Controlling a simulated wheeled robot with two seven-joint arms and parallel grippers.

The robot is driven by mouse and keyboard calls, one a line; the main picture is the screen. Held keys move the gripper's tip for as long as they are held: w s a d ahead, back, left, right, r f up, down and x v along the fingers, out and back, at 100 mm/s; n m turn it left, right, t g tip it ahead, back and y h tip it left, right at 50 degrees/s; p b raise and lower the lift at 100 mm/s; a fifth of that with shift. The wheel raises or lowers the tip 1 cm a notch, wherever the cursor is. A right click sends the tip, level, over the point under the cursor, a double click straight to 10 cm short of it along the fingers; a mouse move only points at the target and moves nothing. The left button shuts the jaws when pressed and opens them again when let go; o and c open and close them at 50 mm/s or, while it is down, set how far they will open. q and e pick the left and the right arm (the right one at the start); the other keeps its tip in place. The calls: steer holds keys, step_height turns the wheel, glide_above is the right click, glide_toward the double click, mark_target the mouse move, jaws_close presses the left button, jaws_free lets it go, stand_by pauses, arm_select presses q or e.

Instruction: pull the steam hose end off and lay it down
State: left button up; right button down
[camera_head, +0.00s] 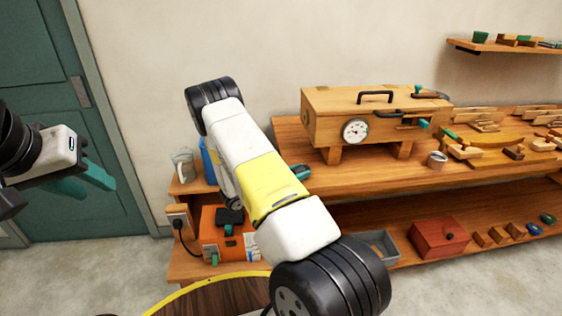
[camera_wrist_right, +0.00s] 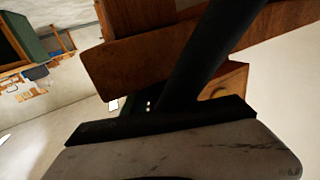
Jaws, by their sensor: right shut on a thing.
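The wooden steam box (camera_head: 345,105) stands on the bench with a round gauge and a black handle. The orange steam unit (camera_head: 212,225) sits on the low shelf at left. My right arm crosses the middle of the head view and hides most of the right gripper; a teal bit of it (camera_head: 301,172) shows beside the arm. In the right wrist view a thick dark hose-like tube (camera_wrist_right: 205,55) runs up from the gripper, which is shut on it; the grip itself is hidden. My left gripper (camera_head: 92,182) is open and empty at the far left, away from the bench.
The bench top (camera_head: 315,180) holds a metal cup (camera_head: 437,159) and several wooden pieces at right. The low shelf carries a grey tray (camera_head: 376,246) and a red box (camera_head: 439,238). A round stool-like top (camera_head: 215,300) with a yellow rim is at the bottom.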

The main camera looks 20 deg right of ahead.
steer(key=c, duration=0.9)
jaws_free()
steer(key=shift+a, duration=0.15)
